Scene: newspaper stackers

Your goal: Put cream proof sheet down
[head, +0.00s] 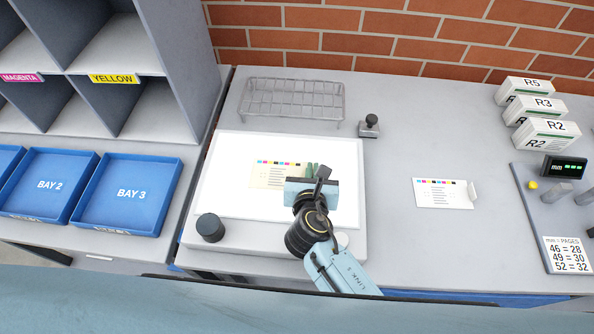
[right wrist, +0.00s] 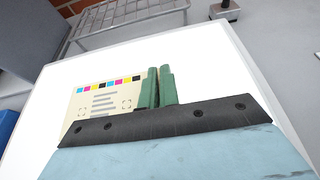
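The cream proof sheet (head: 268,176), with a row of colour patches along its top, is over the bright white panel (head: 232,150). My right gripper (head: 312,169) is at the sheet's right edge, its two green fingers close together. In the right wrist view the fingers (right wrist: 158,86) appear shut on the right edge of the cream sheet (right wrist: 102,100), which sticks out to their left. I cannot tell whether the sheet touches the panel. The gripper body hides the sheet's lower right part. My left gripper is out of view.
A wire rack (head: 292,99) and a stamp (head: 370,126) stand behind the panel. A dark knob (head: 210,228) is at its front left. A white printed card (head: 442,193) lies on the right. Blue bay trays (head: 128,193) are at the left; labelled boxes (head: 546,134) at the far right.

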